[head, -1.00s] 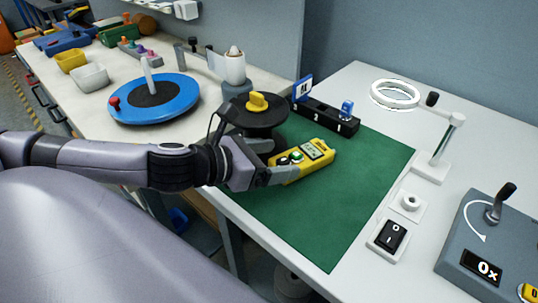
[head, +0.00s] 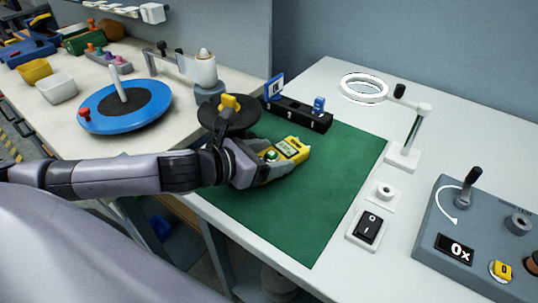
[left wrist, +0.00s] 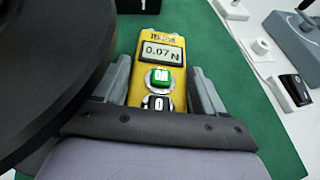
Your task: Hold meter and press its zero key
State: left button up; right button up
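The yellow meter (head: 293,148) lies on the green mat (head: 300,220), its far end pointing up and right. In the left wrist view its display (left wrist: 162,53) reads 0.07 N. Below the display are a green button (left wrist: 160,76) and a black key marked 0 (left wrist: 158,102). My left gripper (head: 275,166) is low over the near end of the meter. Its two fingers (left wrist: 160,85) are apart, one along each long side, with little visible gap. Firm contact does not show. In the head view the gripper hides the near end and the zero key. My right gripper is out of view.
A black reel with a yellow knob (head: 229,113) stands close behind my left gripper. A black block with blue tags (head: 300,115) is at the mat's back edge. A ring lamp (head: 403,155), a rocker switch (head: 369,227) and a grey crank box (head: 455,235) stand right. The mat's front is clear.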

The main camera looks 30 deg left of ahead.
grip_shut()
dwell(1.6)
